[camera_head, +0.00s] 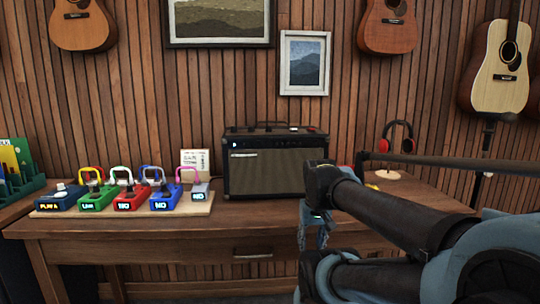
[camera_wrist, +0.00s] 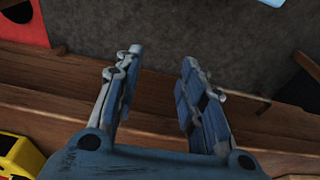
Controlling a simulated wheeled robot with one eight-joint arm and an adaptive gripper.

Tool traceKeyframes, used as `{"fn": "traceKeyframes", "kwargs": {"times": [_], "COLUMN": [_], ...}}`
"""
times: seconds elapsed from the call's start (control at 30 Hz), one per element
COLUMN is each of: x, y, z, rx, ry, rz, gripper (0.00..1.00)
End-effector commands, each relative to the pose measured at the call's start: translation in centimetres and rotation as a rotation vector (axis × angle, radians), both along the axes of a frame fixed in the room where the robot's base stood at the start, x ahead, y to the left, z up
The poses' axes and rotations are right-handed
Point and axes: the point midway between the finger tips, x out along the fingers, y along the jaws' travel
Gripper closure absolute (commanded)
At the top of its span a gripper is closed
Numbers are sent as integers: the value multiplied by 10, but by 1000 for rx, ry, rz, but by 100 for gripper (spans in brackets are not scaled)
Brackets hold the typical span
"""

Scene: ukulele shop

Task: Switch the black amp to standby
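The black amp (camera_head: 268,165) stands on the wooden table against the slatted wall in the head view. Its dark grille faces me, and a control strip with a small lit light runs along the top front. Small controls show on its top, with a reddish spot near the right end; their positions are too small to read. My gripper (camera_head: 318,220) is in front of the table, right of and lower than the amp, apart from it. In the wrist view my gripper (camera_wrist: 155,85) has its two fingers spread with nothing between them.
A row of coloured pedals (camera_head: 125,193) sits on a board left of the amp, with a white card (camera_head: 195,160) behind. Red headphones (camera_head: 397,139) stand on the right. The table (camera_head: 232,225) is bare in front of the amp. A microphone boom (camera_head: 450,160) crosses the right side.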

Motion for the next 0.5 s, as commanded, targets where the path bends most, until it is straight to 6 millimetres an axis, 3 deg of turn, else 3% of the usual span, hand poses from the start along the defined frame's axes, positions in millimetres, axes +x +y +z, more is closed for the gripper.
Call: {"fn": "traceKeyframes", "kwargs": {"times": [0.2,0.5], "x": [51,127], "y": [2,3], "z": [90,209], "rx": [1,1], "ry": [24,61], "rz": [0,-3], "gripper": [62,62]}}
